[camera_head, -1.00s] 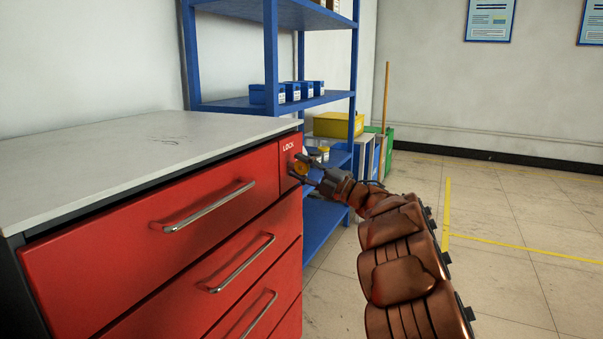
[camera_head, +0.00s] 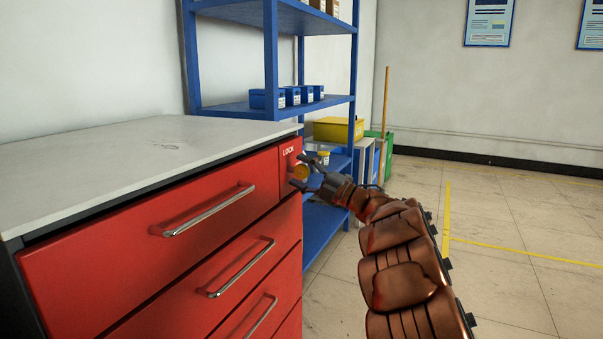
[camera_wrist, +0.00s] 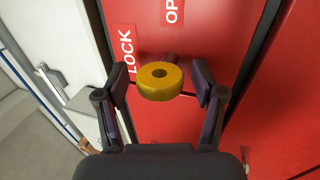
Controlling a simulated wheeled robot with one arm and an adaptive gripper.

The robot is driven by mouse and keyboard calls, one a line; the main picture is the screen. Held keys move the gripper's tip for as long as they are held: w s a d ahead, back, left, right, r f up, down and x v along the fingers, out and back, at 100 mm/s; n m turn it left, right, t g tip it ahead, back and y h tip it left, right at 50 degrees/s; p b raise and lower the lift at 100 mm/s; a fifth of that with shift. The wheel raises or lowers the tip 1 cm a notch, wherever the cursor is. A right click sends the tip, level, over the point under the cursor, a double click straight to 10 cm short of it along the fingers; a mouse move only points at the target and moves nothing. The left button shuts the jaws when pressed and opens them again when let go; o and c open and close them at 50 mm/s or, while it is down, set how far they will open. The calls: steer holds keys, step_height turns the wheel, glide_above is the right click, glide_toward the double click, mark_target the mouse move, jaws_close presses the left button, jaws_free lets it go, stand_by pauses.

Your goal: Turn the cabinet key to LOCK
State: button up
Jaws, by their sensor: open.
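The key's round yellow head (camera_wrist: 160,82), with a hole in its middle, stands out from the red cabinet front. It also shows small in the head view (camera_head: 300,172), at the cabinet's upper right corner. My gripper (camera_wrist: 157,82) is open, with one finger on each side of the key head. Gaps show between the fingers and the head. In the head view my gripper (camera_head: 298,170) is at the key. The LOCK label (camera_wrist: 125,52) is upper left of the key, and a partly cut-off label reading "OP" (camera_wrist: 173,10) is above it.
The red cabinet (camera_head: 130,250) has several drawers with metal bar handles and a bare pale top (camera_head: 120,165). A blue shelf rack (camera_head: 271,60) with blue bins stands behind it. The floor (camera_head: 520,250) at right is open.

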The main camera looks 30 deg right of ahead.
steer(key=v, duration=1.2)
stand_by(0.4)
steer(key=w+d+r+m+t+h+p, duration=0.1)
steer(key=w+d+r+m+h+p, duration=0.15)
steer(key=r+m+h+p, duration=0.3)
steer(key=w+d+r+m+h+p, duration=0.1)
steer(key=w+r+m+h+p, duration=0.25)
steer(key=r+h, duration=0.4)
step_height(320, 180, up, 9)
steer(key=s+m+g+h+p, duration=0.2)
steer(key=m+g+h+p, duration=0.3)
steer(key=m+p, duration=0.4)
steer(key=s+a+f+m+g+y+p, duration=0.1)
steer(key=s+a+m+g+y+p, duration=0.2)
steer(key=s+a+g+p, duration=0.5)
steer(key=s+a+f+m+g+y+p, duration=0.1)
steer(key=s+a+m+g+y+p, duration=0.2)
steer(key=s+a, duration=2.6)
steer(key=s+g+p, duration=0.5)
steer(key=p, duration=0.6)
steer(key=shift+f+y, duration=0.4)
